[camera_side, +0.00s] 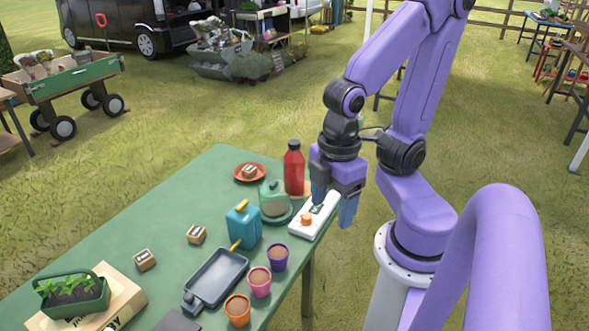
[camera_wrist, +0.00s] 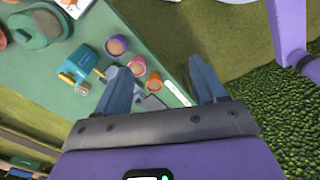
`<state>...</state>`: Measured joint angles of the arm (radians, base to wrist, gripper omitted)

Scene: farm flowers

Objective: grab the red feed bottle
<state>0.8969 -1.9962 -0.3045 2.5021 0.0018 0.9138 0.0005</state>
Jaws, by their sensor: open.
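The red feed bottle (camera_side: 294,168) stands upright with a dark cap near the far right corner of the green table in the side view. I cannot make it out in the wrist view. My gripper (camera_side: 333,203) points down just right of the bottle in the picture, over the table's right edge and the white device with an orange knob (camera_side: 306,219). Its blue fingers are apart, with nothing held between them. In the wrist view the open fingers (camera_wrist: 161,84) also show empty. The bottle and the fingers look apart.
Left of the bottle are a glass-domed green dish (camera_side: 273,203) and a red plate (camera_side: 248,175). A blue can (camera_side: 243,226), several small pots (camera_side: 260,283) and a dark tray (camera_side: 216,277) stand nearer. The table's (camera_side: 190,190) far left part is clear.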

